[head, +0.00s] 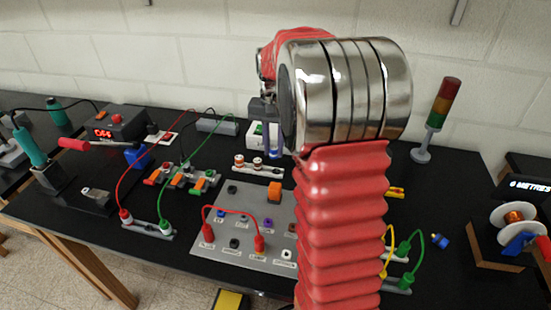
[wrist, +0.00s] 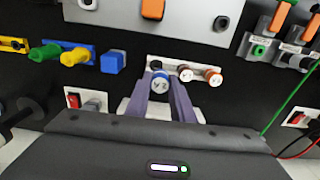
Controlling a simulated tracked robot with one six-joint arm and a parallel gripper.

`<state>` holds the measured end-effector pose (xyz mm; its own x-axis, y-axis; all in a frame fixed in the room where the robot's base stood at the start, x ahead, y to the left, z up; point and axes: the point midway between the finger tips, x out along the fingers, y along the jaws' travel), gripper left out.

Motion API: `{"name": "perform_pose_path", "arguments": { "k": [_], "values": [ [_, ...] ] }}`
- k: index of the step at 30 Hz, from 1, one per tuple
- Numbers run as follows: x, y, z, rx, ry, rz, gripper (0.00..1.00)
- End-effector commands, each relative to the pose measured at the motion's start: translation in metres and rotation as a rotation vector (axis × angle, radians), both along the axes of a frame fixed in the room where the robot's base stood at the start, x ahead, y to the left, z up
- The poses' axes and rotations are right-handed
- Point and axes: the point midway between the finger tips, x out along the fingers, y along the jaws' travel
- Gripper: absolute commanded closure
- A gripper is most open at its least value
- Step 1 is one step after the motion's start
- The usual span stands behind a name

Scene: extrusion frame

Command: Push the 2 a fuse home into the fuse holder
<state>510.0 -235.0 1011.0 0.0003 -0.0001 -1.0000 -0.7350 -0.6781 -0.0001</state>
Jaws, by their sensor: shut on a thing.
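My gripper (wrist: 160,88) is shut on a small fuse with a blue and white cap (wrist: 160,79), which I take as the 2 A fuse. The fuse sits between the tips of the two purple-grey fingers. In the head view my gripper (head: 270,150) points down beyond the grey panel, partly behind my wrist. A white block (head: 255,134) with a green mark stands just behind the fingers, and may be the fuse holder. In the wrist view a pale part (wrist: 124,107) shows beneath the fingers. How far the fuse is in any socket is hidden.
A white rack (head: 262,170) with two capped fuses (wrist: 187,75) stands close to the fingers; its other end looks empty. The grey panel (head: 215,258) with a red lead is nearer my body. Switches, leads and a blue block (wrist: 112,62) lie around.

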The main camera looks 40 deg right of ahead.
Motion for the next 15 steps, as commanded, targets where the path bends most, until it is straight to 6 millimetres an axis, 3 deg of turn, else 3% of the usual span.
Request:
{"name": "perform_pose_path", "arguments": {
  "k": [8, 15],
  "values": [
    [0.042, 0.046, 0.015, 0.000, -0.001, 0.123, 1.00],
    [0.082, 0.104, 0.033, 0.000, -0.003, 0.260, 1.00]
  ]
}}
